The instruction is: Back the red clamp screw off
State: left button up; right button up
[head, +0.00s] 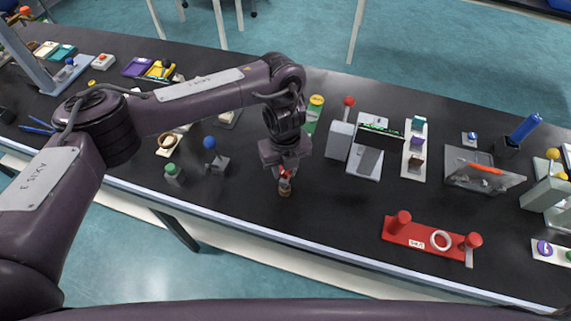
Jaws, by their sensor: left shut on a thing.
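My left gripper (285,171) points down over the table's middle and is shut on a small red part (286,179), which looks like the red clamp screw. Below the fingers a small brownish piece (285,190) shows close to the table top. The fingers hide most of the red part, so I cannot tell its thread or how far it is turned. My right gripper is not in view.
A red stand (416,234) with red knobs and a white ring is at the front right. A blue-knobbed block (216,163) and a green-knobbed block (174,174) stand left. A grey box (339,141) stands close right. Bare black table lies between gripper and red stand.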

pick_arm(q)
jog(key=n+p, duration=0.2)
jog(key=n, duration=0.1)
jog(key=shift+s+r, duration=0.1)
jog(key=shift+r, duration=0.15)
jog(key=shift+f+n+p, duration=0.2)
jog(key=shift+n+p, duration=0.35)
jog(key=shift+n, duration=0.45)
jog(key=shift+f, duration=0.1)
jog(key=o, duration=0.8)
jog(key=shift+o, duration=0.2)
